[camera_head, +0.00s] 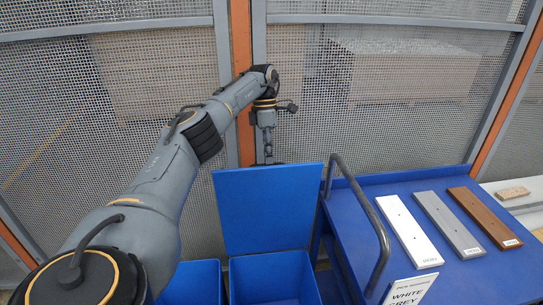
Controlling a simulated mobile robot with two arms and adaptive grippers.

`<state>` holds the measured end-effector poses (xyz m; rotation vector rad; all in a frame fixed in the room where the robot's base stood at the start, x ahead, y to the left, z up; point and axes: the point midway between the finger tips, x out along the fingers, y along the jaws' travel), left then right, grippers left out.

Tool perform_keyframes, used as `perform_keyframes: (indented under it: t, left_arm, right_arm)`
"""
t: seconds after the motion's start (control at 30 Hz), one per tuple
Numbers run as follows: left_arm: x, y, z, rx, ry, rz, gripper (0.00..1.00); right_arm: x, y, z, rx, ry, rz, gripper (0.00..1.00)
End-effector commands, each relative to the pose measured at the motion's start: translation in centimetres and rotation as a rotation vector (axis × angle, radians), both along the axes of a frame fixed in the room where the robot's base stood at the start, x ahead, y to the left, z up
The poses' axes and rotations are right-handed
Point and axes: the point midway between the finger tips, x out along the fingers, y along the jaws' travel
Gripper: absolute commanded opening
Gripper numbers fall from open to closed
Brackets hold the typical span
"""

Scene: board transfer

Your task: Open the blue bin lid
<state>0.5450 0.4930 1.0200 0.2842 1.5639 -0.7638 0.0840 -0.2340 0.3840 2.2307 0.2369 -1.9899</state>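The blue bin (275,262) stands at the bottom centre, with its inside visible. Its blue lid (267,212) stands raised, close to upright, at the bin's far side. My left arm reaches in from the left and over to the far side of the lid. My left gripper (268,158) points down at the lid's top edge, behind it. Its fingertips are partly hidden by the lid, so I cannot tell whether they touch it or how far apart they are. My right gripper is out of view.
A second blue bin (203,268) stands to the left, partly hidden by my arm. A blue cart (350,205) with a grey handle (368,200) stands close on the right, carrying white, grey and brown boards (485,217) and a sign (410,290). Mesh fencing (390,90) closes off the back.

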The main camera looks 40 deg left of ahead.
Motion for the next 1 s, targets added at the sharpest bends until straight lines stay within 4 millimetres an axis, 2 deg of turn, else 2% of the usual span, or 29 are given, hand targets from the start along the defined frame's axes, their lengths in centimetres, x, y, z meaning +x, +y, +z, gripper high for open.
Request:
perform_keyframes:
  t: [0.03, 0.4, 0.57, 0.6, 0.77, 0.87, 1.0]
  left_arm:
    - [-0.49, 0.22, -2.85, 0.021, 0.033, 0.004, 0.00]
    - [-0.48, 0.27, -2.89, 0.021, 0.033, 0.003, 0.00]
    - [-0.46, 0.29, -2.84, 0.020, 0.033, 0.005, 0.32]
    - [-0.47, 0.30, -2.82, 0.020, 0.032, 0.005, 0.34]
    - [-0.47, 0.29, -2.68, 0.021, 0.032, 0.006, 0.39]
    - [-0.48, 0.32, -2.61, 0.021, 0.032, 0.006, 0.34]
    - [-0.50, 0.34, -2.55, 0.021, 0.032, 0.006, 0.34]
  right_arm:
    - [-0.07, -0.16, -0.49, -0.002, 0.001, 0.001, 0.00]
    - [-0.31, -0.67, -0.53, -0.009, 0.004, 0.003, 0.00]
    - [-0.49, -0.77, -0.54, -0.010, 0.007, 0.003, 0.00]
    - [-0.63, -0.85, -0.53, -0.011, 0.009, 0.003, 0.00]
    - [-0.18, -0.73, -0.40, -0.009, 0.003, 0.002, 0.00]
    - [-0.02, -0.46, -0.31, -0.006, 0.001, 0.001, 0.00]
    - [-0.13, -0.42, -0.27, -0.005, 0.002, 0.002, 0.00]
